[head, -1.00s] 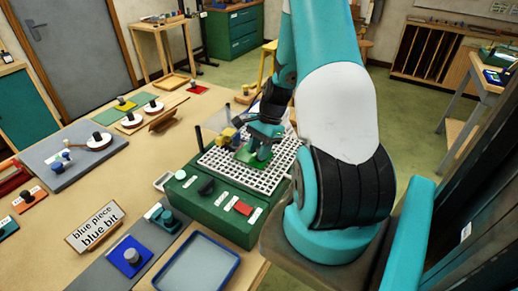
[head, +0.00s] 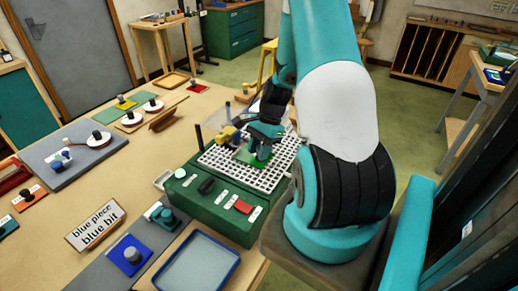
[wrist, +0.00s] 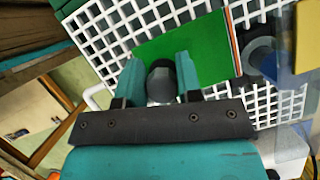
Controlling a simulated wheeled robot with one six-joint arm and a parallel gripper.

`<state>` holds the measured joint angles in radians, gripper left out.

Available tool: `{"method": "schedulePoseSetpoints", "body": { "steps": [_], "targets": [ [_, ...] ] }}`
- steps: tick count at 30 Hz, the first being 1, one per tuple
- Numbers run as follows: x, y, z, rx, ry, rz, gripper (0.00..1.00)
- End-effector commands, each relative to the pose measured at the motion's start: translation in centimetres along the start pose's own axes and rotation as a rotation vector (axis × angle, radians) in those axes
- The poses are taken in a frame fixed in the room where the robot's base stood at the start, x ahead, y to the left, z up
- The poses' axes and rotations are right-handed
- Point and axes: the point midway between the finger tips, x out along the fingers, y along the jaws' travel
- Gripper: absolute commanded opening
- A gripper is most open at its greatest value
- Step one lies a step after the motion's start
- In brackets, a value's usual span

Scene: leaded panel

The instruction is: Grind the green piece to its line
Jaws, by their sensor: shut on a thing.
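The green piece (wrist: 201,48) lies flat over the white grid of the grinder (wrist: 112,38), with a dark round knob (wrist: 161,80) on it. My gripper (wrist: 160,78) is shut on that knob, one teal finger on each side. In the wrist view the piece's right edge is beside a grey round part (wrist: 262,58), probably the grinding bit; a thin orange-red and white strip runs along that edge. Whether the edge touches the bit cannot be told. In the head view my gripper (head: 262,146) hides part of the green piece (head: 243,156).
The grinder's green body (head: 222,215) has a black switch and a red one on its front. A clear guard and yellow part (head: 228,134) stand by the grid's far left. A blue-rimmed tray (head: 197,262) and a blue piece (head: 125,262) are in front.

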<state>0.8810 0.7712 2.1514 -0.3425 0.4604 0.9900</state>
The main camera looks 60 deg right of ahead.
Motion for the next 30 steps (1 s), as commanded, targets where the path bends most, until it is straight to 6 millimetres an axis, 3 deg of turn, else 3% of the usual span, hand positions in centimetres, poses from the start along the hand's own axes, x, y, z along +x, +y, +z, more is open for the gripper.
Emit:
{"method": "schedulePoseSetpoints", "body": {
  "steps": [30],
  "targets": [
    [0.0, -0.52, 0.14, -0.001, 0.0, 0.0, 0.12]
  ]
}}
